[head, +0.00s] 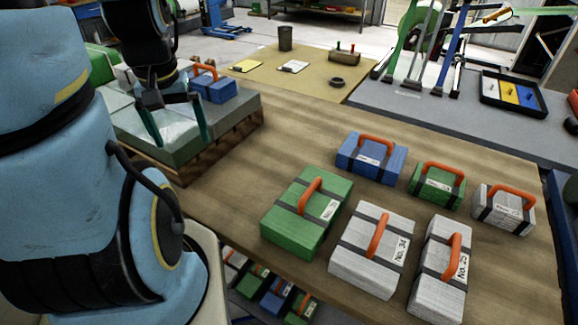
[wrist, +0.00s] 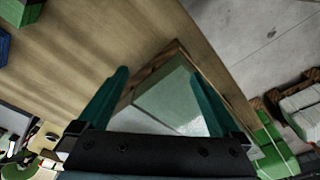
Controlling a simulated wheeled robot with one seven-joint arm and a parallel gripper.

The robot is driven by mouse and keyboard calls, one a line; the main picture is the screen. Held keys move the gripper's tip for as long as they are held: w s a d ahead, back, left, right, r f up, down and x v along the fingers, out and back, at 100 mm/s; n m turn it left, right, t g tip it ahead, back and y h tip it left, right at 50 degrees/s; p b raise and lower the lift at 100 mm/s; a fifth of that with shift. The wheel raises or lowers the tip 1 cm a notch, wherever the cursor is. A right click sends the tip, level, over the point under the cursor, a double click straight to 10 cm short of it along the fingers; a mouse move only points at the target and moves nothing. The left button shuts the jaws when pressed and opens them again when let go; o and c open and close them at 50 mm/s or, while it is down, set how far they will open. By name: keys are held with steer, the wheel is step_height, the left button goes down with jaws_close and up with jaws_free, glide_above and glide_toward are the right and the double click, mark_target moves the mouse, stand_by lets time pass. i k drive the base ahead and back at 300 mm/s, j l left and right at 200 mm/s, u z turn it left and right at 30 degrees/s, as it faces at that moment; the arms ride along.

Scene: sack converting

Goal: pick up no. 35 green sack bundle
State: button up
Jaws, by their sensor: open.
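Two green sack bundles with dark straps and orange handles lie on the wooden table in the head view. The larger green bundle (head: 283,222) is at the near left of the group, and the smaller green bundle (head: 428,190) is at the back right. Each has a white label whose number I cannot read, so I cannot tell which is no. 35. My gripper (head: 182,142) is open and empty over the pale green stack at the left, away from both bundles. In the wrist view, my gripper (wrist: 160,73) has its fingers apart above that stack.
Blue (head: 357,163) and white bundles, including no. 34 (head: 352,275), stand close around the green ones. The pale green stack (head: 235,122) sits on a wooden pallet and carries another blue bundle (head: 222,92). Bare table (head: 235,200) lies between pallet and bundles. More bundles show below the table.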

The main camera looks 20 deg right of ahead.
mark_target(299, 222)
steer(key=k+u, duration=0.3)
steer(key=k+j+u, duration=0.35)
steer(key=k, duration=0.15)
steer(key=k+j+u, duration=0.15)
steer(key=k+u, duration=0.15)
steer(key=k, duration=0.1)
